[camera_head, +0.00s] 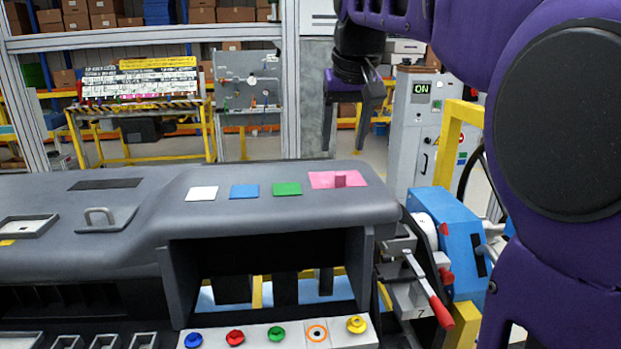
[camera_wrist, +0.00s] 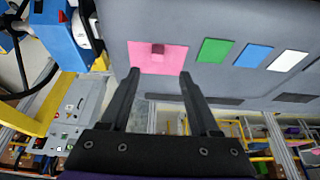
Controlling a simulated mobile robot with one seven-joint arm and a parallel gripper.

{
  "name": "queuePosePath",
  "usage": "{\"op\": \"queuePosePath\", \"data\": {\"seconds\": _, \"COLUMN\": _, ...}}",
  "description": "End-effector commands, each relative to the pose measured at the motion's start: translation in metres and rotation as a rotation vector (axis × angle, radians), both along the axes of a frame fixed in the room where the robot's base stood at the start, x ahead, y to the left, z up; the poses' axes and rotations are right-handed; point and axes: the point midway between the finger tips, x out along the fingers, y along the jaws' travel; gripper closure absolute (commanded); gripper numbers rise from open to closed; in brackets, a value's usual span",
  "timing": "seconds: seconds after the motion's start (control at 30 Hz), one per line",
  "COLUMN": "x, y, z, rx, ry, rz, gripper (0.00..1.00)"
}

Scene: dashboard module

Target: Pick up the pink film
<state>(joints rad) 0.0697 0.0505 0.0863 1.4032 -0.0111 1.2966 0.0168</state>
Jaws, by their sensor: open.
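The pink film (camera_head: 322,180) lies flat on the top right of the grey dashboard module (camera_head: 270,210), with a small raised pink tab on it. In the wrist view the pink film (camera_wrist: 172,62) and its darker tab show just beyond my fingertips. My gripper (camera_head: 350,80) is above and behind the dashboard's right end in the head view. In the wrist view my gripper (camera_wrist: 160,75) is open, its two black fingers apart with nothing held between them. The fingertips appear over the near edge of the film; I cannot tell their height above it.
Green (camera_head: 287,189), blue (camera_head: 244,191) and white (camera_head: 201,194) squares lie in a row left of the film. A blue machine (camera_head: 447,222) and a red-handled lever (camera_head: 430,290) stand at the dashboard's right. Coloured buttons (camera_head: 276,334) line the front below.

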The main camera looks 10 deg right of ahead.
Motion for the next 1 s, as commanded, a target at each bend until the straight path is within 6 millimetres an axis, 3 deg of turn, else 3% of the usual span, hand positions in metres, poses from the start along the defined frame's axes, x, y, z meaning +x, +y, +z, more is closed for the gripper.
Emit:
{"op": "queuePosePath", "data": {"seconds": 0.1, "x": 0.007, "y": 0.000, "z": -0.018, "rx": 0.000, "ry": 0.002, "rz": 0.000, "gripper": 0.38}}
{"op": "queuePosePath", "data": {"seconds": 0.37, "x": 0.013, "y": -0.002, "z": -0.035, "rx": 0.000, "ry": 0.002, "rz": 0.000, "gripper": 0.38}}
{"op": "queuePosePath", "data": {"seconds": 0.6, "x": 0.025, "y": -0.005, "z": -0.068, "rx": 0.001, "ry": 0.002, "rz": 0.000, "gripper": 0.38}}
{"op": "queuePosePath", "data": {"seconds": 0.93, "x": 0.028, "y": -0.005, "z": -0.075, "rx": 0.000, "ry": -0.001, "rz": 0.000, "gripper": 0.38}}
{"op": "queuePosePath", "data": {"seconds": 1.0, "x": 0.028, "y": -0.005, "z": -0.075, "rx": 0.000, "ry": -0.001, "rz": 0.000, "gripper": 0.48}}
